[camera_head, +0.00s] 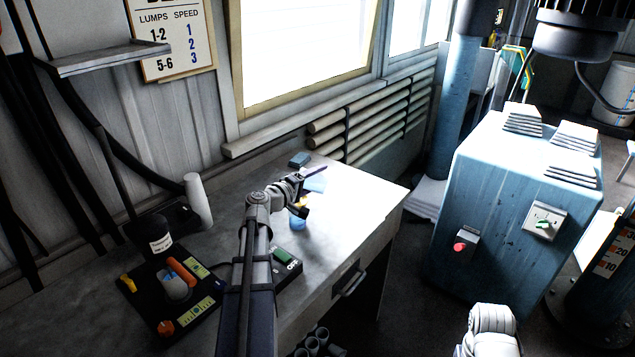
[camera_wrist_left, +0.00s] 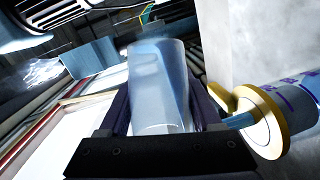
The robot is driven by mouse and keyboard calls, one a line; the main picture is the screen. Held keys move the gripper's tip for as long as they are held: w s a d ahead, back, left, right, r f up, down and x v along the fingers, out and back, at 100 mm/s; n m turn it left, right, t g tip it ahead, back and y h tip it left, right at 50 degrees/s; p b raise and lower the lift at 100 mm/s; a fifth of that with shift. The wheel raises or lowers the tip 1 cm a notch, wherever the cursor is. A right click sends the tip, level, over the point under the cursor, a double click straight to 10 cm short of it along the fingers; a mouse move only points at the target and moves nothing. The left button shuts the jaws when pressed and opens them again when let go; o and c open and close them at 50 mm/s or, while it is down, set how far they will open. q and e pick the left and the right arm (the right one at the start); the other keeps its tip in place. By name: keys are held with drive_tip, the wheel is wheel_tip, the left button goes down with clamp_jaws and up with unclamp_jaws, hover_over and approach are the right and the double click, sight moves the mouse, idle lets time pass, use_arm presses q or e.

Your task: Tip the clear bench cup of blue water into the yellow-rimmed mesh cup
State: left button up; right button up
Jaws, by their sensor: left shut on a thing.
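My left gripper (camera_head: 301,192) is over the bench in the head view. In the left wrist view its dark fingers are shut on the clear bench cup (camera_wrist_left: 158,85), which looks pale and see-through. The cup's tilt is hard to judge in this turned view. The yellow-rimmed mesh cup (camera_wrist_left: 264,120) stands close beside it, with purple marks on its side. A blue streak, seemingly water, shows at its yellow rim. In the head view the mesh cup shows as a small blue shape (camera_head: 298,223) below the gripper, partly hidden. My right gripper is not in view.
A dark tray (camera_head: 150,310) with coloured parts lies left of my left arm. A green-switched box (camera_head: 287,268) is at the arm's right. A dark jar (camera_head: 155,236) and white cylinder (camera_head: 197,201) stand at the wall. The bench's right end (camera_head: 370,195) is clear.

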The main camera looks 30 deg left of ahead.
use_arm(q)
drive_tip(key=shift+s+a+r+n+t+b, duration=0.1)
drive_tip(key=shift+a+r+n+t+b, duration=0.15)
drive_tip(key=shift+r+n+t, duration=0.35)
drive_tip(key=shift+s+a+r+n+t+b, duration=0.1)
drive_tip(key=shift+a+r+n+t+b, duration=0.15)
drive_tip(key=shift+n, duration=0.7)
drive_tip(key=shift+s+a+r+n+t+b, duration=0.1)
drive_tip(key=shift+a+r+n+t+b, duration=0.2)
drive_tip(key=shift+r+n, duration=0.35)
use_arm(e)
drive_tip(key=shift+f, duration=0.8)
use_arm(q)
drive_tip(key=shift+d+f, duration=0.1)
